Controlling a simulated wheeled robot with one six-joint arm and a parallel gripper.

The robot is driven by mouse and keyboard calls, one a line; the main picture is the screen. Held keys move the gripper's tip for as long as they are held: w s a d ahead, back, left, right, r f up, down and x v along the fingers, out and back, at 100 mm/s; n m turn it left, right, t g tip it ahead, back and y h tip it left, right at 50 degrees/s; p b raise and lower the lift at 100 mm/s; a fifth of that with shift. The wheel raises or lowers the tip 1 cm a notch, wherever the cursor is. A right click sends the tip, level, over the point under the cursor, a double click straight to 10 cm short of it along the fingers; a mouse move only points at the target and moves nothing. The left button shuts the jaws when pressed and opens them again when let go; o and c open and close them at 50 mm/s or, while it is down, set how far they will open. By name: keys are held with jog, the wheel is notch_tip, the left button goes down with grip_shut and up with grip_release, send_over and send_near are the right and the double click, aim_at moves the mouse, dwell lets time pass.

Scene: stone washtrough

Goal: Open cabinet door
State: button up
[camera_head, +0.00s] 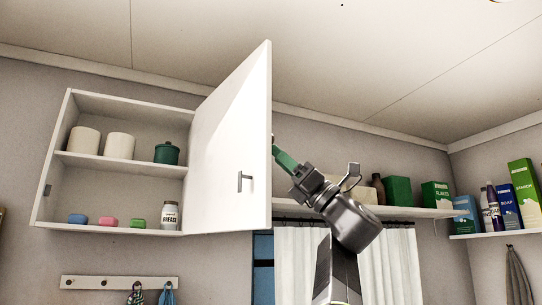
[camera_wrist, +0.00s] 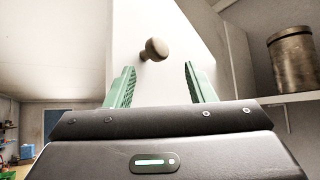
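A white wall cabinet (camera_head: 110,97) stands open at the left in the head view. Its white door (camera_head: 228,140) swings out from the cabinet's right side, well away from the opening. A small grey handle-like fitting (camera_head: 245,182) is on the visible door face. In the wrist view, a brownish round knob (camera_wrist: 155,49) stands out from a white panel (camera_wrist: 165,22). My gripper (camera_wrist: 158,66) is open with its green fingers apart. The knob is just beyond the fingertips, apart from them. In the head view, my gripper (camera_head: 279,152) is beside the door's right edge, which partly hides the fingers.
Inside the cabinet are pale jars (camera_head: 84,142), a green pot (camera_head: 167,153), coloured soaps and a labelled jar (camera_head: 170,215). A shelf (camera_head: 420,212) with boxes lies right of my gripper, above a curtained window (camera_head: 395,262). A metal tin (camera_wrist: 294,60) shows in the wrist view.

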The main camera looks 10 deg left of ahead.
jog(key=b+v, duration=0.3)
jog(key=v, duration=0.6)
jog(key=shift+s+d, duration=0.25)
jog(key=shift+s, duration=0.15)
jog(key=shift+r, duration=0.15)
jog(key=p+x, duration=0.3)
jog(key=x, duration=0.4)
jog(key=shift+t, duration=0.3)
